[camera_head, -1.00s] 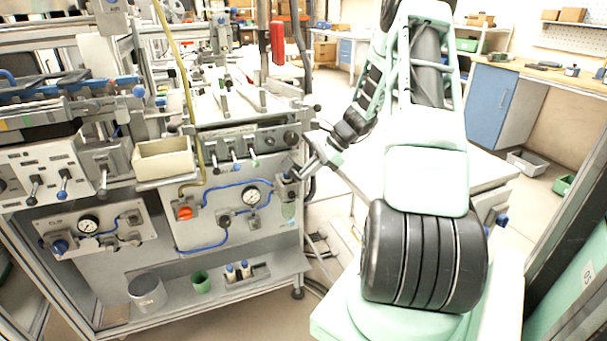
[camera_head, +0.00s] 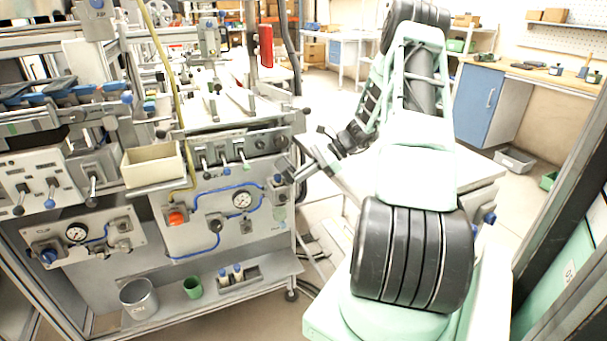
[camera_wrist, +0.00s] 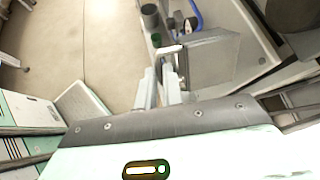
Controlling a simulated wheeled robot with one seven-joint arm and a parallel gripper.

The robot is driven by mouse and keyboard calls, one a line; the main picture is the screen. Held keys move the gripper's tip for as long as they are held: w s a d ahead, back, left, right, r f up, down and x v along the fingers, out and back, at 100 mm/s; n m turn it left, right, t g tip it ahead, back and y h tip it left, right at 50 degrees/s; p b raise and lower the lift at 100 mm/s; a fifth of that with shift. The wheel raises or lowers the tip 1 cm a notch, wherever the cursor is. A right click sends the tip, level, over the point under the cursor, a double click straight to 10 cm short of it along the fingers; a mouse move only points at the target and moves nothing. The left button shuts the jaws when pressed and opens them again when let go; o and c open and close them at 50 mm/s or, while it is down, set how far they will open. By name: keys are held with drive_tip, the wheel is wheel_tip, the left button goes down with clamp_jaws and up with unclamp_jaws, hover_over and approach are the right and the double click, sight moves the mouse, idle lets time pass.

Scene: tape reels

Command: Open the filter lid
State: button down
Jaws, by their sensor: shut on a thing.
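The filter (camera_head: 279,212) hangs at the right end of the grey machine's front panel in the head view; its upper part is small and partly covered by my gripper. My gripper (camera_head: 291,172) reaches in from the right at the filter's top. In the wrist view my gripper (camera_wrist: 160,78) has its two fingers close together at a thin pale handle (camera_wrist: 168,50). The handle joins a grey box-like part (camera_wrist: 212,60), which looks like the filter lid. The fingers are shut on this handle. How far the lid stands open cannot be told.
A pressure gauge (camera_head: 242,200) with blue hoses and an orange knob (camera_head: 177,218) sit left of the filter. A cream bin (camera_head: 152,165) is fixed above. A metal bucket (camera_head: 138,298) and a green cup (camera_head: 193,287) stand on the lower shelf. Open floor lies right of the machine.

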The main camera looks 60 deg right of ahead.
drive_tip(key=c, duration=1.5)
unclamp_jaws()
drive_tip(key=shift+d, duration=0.1)
drive_tip(key=v, duration=1.7)
drive_tip(key=shift+s+d+r, duration=0.1)
